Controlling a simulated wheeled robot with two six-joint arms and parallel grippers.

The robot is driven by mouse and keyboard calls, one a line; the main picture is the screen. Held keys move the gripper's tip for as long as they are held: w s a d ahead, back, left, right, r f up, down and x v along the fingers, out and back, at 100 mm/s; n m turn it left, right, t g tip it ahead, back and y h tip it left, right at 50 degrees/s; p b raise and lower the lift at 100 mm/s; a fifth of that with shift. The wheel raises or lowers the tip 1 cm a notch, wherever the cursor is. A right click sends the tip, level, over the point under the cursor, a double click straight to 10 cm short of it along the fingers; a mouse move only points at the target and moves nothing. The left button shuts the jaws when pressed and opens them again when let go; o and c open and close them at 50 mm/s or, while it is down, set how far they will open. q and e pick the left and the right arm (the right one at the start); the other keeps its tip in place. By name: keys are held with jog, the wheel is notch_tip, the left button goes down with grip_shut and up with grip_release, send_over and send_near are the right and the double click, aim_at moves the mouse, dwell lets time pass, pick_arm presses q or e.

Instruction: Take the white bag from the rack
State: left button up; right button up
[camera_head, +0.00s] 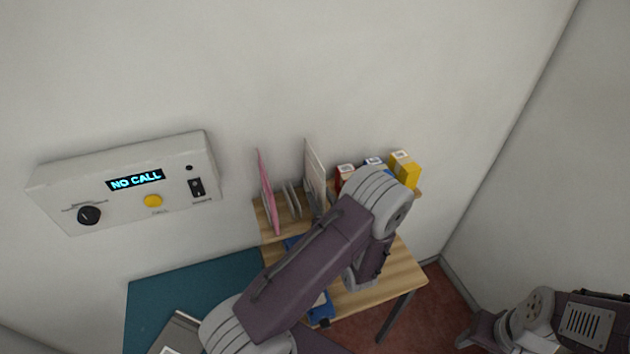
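A white, flat, upright bag (315,168) stands in the rack (291,198) at the back of a wooden shelf unit. A pink flat item (267,190) stands to its left, with thin grey dividers between them. My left arm (315,262) reaches up from the bottom and bends just right of the bag, in front of the shelf. The arm covers the bag's lower right area. My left gripper's fingers are mostly hidden behind the arm, so their opening and contact cannot be made out. My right arm (545,320) is at the lower right; its fingers do not show.
Red, blue and yellow boxes (405,170) stand right of the bag on the wooden shelf (408,262). A call panel (125,185) reading "NO CALL" hangs on the wall at left. A teal mat (150,295) lies below it. A wall closes the right side.

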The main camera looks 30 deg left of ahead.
aim_at(317, 191)
pick_arm(q)
jog(key=x, duration=0.2)
jog(key=shift+w+a+r+p, duration=0.1)
jog(key=shift+w+a+p, duration=0.1)
jog(key=shift+w+p, duration=0.1)
jog(key=shift+w+a+f, duration=0.2)
jog(key=shift+w+a, duration=0.05)
jog(key=shift+s+d+r, duration=0.1)
jog(key=shift+s, duration=0.05)
grip_shut()
pick_arm(e)
jog(key=shift+w+r, duration=0.1)
jog(key=shift+r, duration=0.6)
